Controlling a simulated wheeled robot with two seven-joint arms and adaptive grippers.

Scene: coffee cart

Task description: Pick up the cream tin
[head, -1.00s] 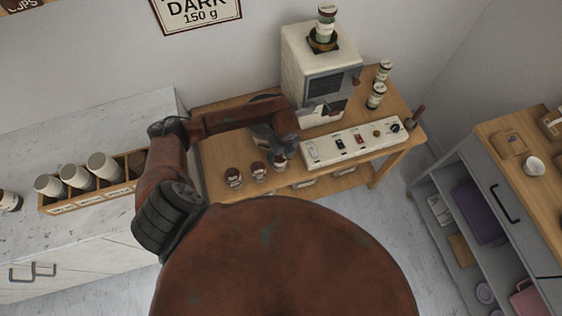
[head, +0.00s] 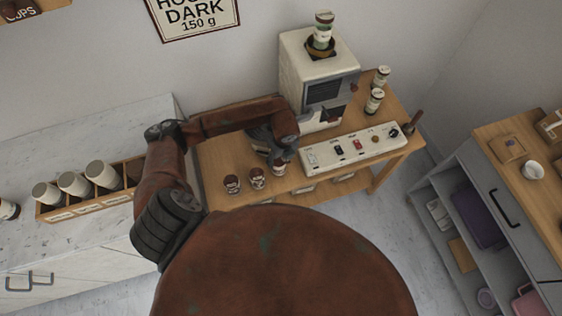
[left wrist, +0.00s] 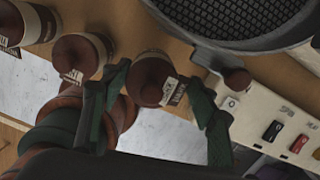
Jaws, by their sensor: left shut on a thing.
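My left gripper (head: 276,161) reaches down over the front of the wooden cart. It is shut on a small tin (head: 279,169) with a brown lid and a pale label. In the left wrist view the same tin (left wrist: 151,80) is between the two green fingers (left wrist: 160,92); the label is too small to read. I cannot tell whether the tin is clear of the cart top. Two similar brown-lidded tins, a middle one (head: 257,179) and a left one (head: 232,184), stand beside it in a row. My right gripper is not in view.
A white switch panel (head: 352,149) lies just right of the held tin. A cream coffee grinder (head: 305,62) stands behind, with two tins (head: 374,101) to its right. A cup rack (head: 85,199) is on the left counter. The grey cabinet (head: 480,190) is at right.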

